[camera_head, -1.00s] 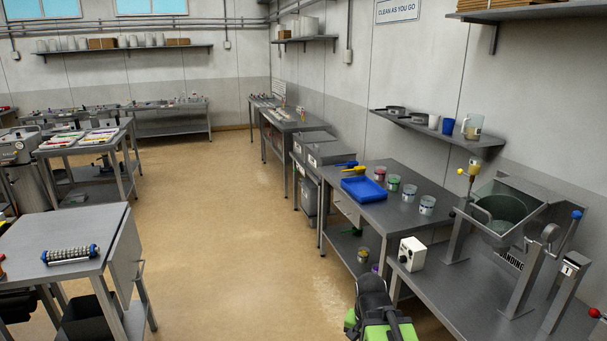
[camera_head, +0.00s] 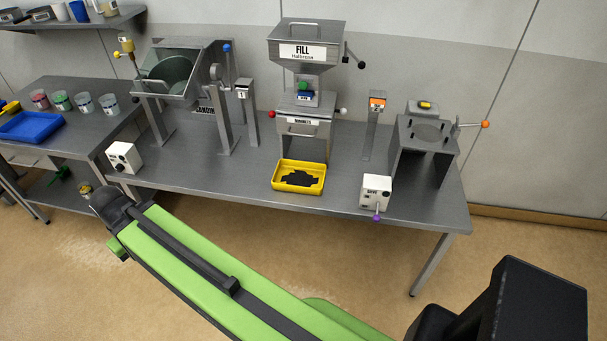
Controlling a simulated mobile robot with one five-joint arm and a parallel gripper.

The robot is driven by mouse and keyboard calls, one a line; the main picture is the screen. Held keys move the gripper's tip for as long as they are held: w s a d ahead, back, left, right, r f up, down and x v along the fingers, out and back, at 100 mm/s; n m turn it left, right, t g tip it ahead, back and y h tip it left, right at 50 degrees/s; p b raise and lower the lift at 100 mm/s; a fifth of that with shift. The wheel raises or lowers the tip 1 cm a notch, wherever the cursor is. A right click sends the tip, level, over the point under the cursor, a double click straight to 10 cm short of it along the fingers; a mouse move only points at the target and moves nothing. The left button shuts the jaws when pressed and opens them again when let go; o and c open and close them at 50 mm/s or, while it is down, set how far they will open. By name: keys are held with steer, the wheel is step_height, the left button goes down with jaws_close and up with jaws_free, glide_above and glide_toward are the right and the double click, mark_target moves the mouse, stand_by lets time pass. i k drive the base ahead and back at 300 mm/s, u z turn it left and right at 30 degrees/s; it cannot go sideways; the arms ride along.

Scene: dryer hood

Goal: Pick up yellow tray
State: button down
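The yellow tray (camera_head: 317,182) sits on the grey metal workbench (camera_head: 240,182), near its front edge. It stands below and in front of the machine labelled FILL (camera_head: 308,60). Dark flat pieces (camera_head: 299,178) lie on the tray's floor. I cannot make out my gripper in this view. My green and black arm link crosses the lower part of the picture, in front of the bench.
A white box with a purple knob (camera_head: 375,193) stands just right of the tray. Another white box (camera_head: 124,157) is at the bench's left end. A tilted-pan machine (camera_head: 175,78) and a grey stand (camera_head: 425,150) flank the FILL machine. A blue tray (camera_head: 30,127) lies left.

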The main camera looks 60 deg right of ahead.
mark_target(296, 176)
steer(key=z, duration=2.2)
steer(key=i, duration=0.15)
steer(key=u, duration=0.45)
steer(key=k, duration=1.1)
steer(key=u, duration=0.5)
steer(key=i, duration=1.4)
steer(key=u, duration=1.2)
steer(key=i, duration=0.35)
steer(key=u, duration=0.1)
